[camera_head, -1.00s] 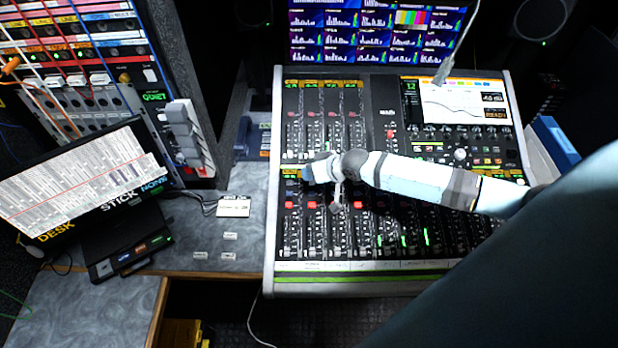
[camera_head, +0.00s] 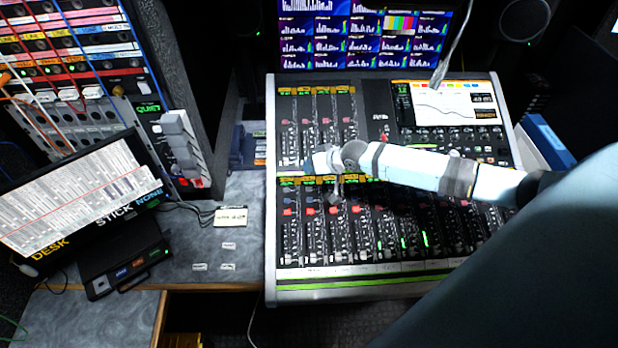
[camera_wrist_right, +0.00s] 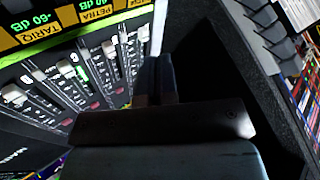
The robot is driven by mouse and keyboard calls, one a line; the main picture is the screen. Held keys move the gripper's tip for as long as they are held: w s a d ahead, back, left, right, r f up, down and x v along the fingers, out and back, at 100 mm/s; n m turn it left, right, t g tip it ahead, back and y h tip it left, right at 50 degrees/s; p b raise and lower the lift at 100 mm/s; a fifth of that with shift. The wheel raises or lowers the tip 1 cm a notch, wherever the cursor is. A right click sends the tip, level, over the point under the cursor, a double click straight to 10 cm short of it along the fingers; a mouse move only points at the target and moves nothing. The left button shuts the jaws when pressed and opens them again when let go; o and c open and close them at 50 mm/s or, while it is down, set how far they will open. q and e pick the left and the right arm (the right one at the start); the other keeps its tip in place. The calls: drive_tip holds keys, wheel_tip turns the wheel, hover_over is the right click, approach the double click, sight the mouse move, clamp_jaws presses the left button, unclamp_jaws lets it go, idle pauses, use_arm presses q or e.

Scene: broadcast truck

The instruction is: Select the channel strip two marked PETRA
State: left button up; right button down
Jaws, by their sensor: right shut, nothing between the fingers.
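The mixing console (camera_head: 360,282) fills the middle of the head view. In the right wrist view the label PETRA (camera_wrist_right: 97,11) lies on the yellow band at top left, beside TARIQ (camera_wrist_right: 40,31); the text is turned over. Strip buttons and faders (camera_wrist_right: 85,75) run below the band. My right gripper (camera_head: 311,163) is shut and empty over the left part of the console, just behind the lower yellow label row (camera_head: 290,181). In the wrist view its dark fingers (camera_wrist_right: 156,65) show apart from the PETRA label. Labels are too small to read in the head view. My left gripper is out of view.
A screen bank (camera_head: 350,40) stands behind the console. At left are a tilted monitor (camera_head: 80,200) and a rack (camera_head: 70,60). A cable (camera_head: 455,45) hangs near the console's display. The grey desk left of the console holds a few small cards (camera_head: 230,217).

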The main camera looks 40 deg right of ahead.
sight(311, 189)
drive_tip(key=f+b, duration=0.1)
drive_tip(key=f, duration=0.1)
drive_tip(key=f+b, duration=0.4)
drive_tip(key=f, duration=0.1)
drive_tip(key=shift+w+d+f, duration=0.1)
drive_tip(key=shift+w+d, duration=0.15)
drive_tip(key=shift+w, duration=0.15)
drive_tip(key=shift+f+b, duration=0.35)
drive_tip(key=shift+b, duration=0.15)
idle(0.6)
idle(0.5)
drive_tip(key=shift+w+d+f, duration=0.1)
drive_tip(key=shift+f, duration=0.3)
